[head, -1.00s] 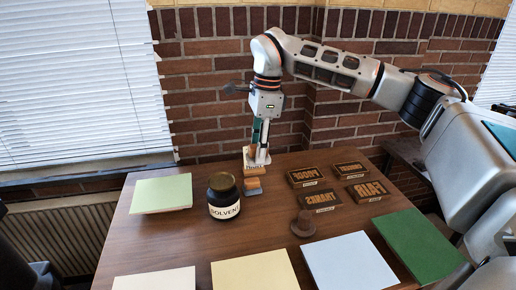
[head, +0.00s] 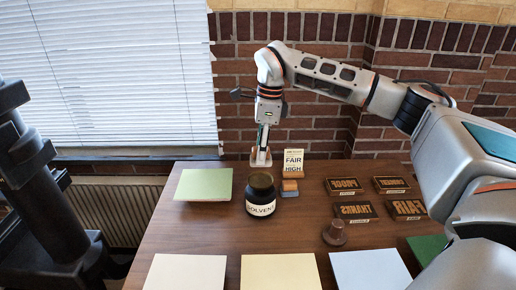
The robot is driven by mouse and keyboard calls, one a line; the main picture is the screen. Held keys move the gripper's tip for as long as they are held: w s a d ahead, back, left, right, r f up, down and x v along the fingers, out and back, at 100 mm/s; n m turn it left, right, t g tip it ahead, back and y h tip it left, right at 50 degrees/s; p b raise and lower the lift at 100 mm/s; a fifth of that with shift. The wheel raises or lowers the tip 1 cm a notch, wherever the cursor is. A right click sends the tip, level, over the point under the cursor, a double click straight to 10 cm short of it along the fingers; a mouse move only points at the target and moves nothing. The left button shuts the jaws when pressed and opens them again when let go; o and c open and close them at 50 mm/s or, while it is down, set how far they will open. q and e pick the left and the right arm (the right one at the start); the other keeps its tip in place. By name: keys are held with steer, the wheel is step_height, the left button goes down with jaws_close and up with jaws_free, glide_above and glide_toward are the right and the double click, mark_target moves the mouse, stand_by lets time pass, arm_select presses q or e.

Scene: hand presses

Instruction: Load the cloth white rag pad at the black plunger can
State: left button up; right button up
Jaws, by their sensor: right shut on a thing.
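The black plunger can (head: 261,198) stands upright on the wooden table, left of its middle, with a pale label reading SOLVENT. My right gripper (head: 261,157) points down just behind the can, near the table's back edge. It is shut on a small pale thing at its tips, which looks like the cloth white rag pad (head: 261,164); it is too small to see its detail. The held thing is behind the can in the picture and apart from it. My left gripper is not in view.
A FAIR HIGH card (head: 293,161) stands behind an orange and grey block (head: 290,188). A green sheet (head: 203,184) lies left, several lettered blocks (head: 355,210) and a brown knobbed tool (head: 335,233) right. Pale sheets (head: 281,272) line the front. A dark structure (head: 45,205) rises at far left.

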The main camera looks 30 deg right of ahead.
steer(key=shift+f, duration=2.6)
steer(key=shift+f, duration=0.6)
steer(key=shift+r, duration=0.1)
steer(key=shift+r, duration=3.5)
